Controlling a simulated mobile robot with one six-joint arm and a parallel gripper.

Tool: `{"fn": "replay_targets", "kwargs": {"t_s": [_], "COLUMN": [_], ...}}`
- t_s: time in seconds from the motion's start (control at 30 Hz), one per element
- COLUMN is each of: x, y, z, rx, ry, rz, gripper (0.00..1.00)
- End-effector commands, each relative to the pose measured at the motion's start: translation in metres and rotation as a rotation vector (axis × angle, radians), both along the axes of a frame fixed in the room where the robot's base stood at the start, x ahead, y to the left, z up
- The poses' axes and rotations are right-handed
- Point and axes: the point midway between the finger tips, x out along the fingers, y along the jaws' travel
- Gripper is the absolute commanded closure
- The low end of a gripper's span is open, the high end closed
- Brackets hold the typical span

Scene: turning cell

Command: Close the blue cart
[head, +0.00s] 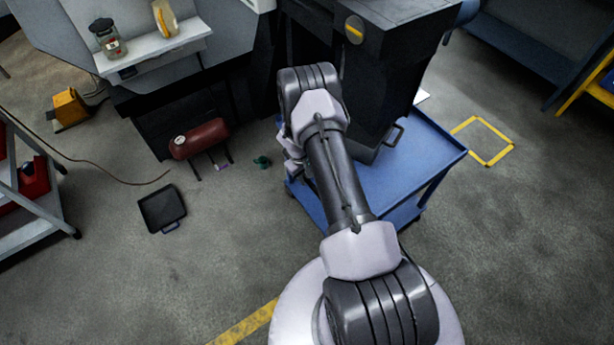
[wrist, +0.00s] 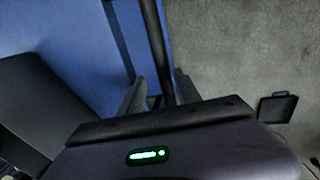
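The blue cart (head: 425,160) stands right of centre in the head view, with a flat blue top and a lower shelf. My arm crosses in front of its left side. In the wrist view its blue surface (wrist: 85,35) fills the upper left, ending at a dark edge bar (wrist: 157,45). My gripper (wrist: 160,92) is at this edge, its two fingers apart with the bar appearing between or just beyond them. Contact cannot be told. In the head view the fingers are mostly hidden behind my wrist.
A dark machine cabinet (head: 360,75) with a handle (head: 396,135) stands over the cart's far part. A black tray (head: 162,209) and a red tank (head: 200,139) lie on the floor to the left. A yellow floor square (head: 484,141) is at right. Floor at lower right is clear.

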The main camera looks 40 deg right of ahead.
Motion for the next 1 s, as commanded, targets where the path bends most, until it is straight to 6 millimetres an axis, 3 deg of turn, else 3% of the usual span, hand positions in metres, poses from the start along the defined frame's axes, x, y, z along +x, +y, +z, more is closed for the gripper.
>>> {"fn": "replay_targets", "kwargs": {"t_s": [0.23,0.37,0.7,0.83,1.0], "x": [-0.001,-0.001,0.000,0.000,-0.001], "y": [0.001,0.004,0.024,0.030,0.034], "z": [0.000,0.016,0.122,0.152,0.169], "rx": [0.001,0.001,0.000,0.000,0.000], "ry": [0.002,0.002,-0.001,0.000,0.001], "rz": [0.001,0.001,-0.001,0.000,-0.001], "gripper": [0.60,0.60,0.60,0.60,0.60]}}
